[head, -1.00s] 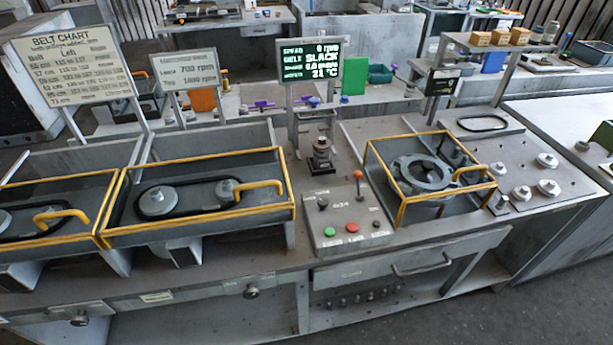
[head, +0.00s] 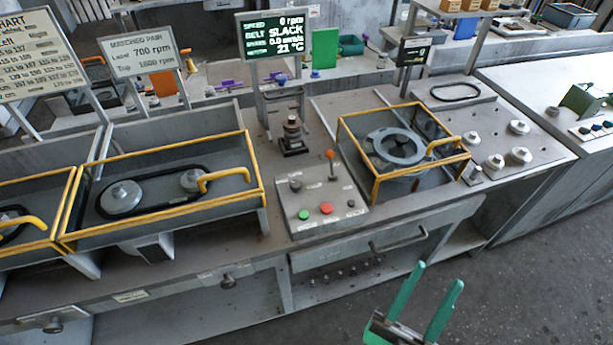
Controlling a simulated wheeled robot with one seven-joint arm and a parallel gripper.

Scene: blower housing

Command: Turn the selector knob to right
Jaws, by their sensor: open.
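The control panel (head: 322,225) is a sloped grey box at the middle of the bench. A dark round knob (head: 295,185), which looks like the selector knob, sits at its upper left; its pointing direction is too small to tell. A lever with an orange tip (head: 331,157) stands to its right. A green button (head: 304,214) and a red button (head: 326,208) are below the knob. My gripper (head: 434,277) has green fingers, open and empty. It shows at the lower right, in front of the bench, well apart from the panel.
Yellow-framed guards stand on both sides of the panel: a belt bay (head: 165,205) to the left and a blower housing (head: 394,148) to the right. A display (head: 276,38) reads SLACK and 0 rpm. A drawer handle (head: 398,240) juts from the bench front. The floor at lower right is clear.

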